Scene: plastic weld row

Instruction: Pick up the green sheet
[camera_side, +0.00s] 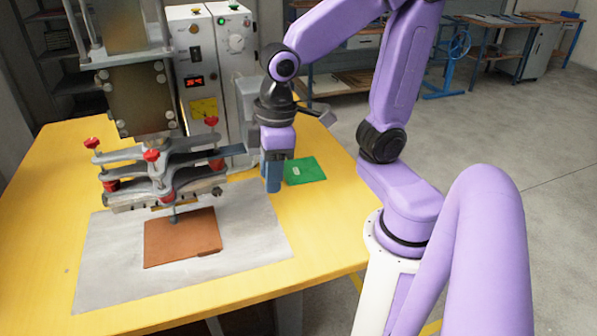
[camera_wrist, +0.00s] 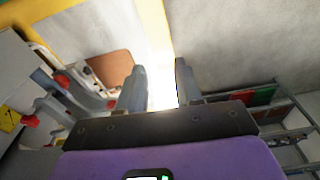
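The green sheet (camera_side: 308,175) lies flat on the yellow table near its right edge in the side view, with a small pale patch on it. My gripper (camera_side: 272,188) points down just left of the sheet, apart from its middle. The side view does not show clearly how high the fingertips are. In the wrist view my gripper (camera_wrist: 160,68) is open, with nothing between its two grey fingers. I cannot make out the green sheet on the table in the wrist view.
A brown sheet (camera_side: 182,237) lies on a grey plate (camera_side: 110,270) under the welding press (camera_side: 165,175) with red knobs. Control boxes (camera_side: 205,60) stand behind. The yellow table (camera_side: 50,190) is clear at its left. In the wrist view, a rack (camera_wrist: 285,125) is at right.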

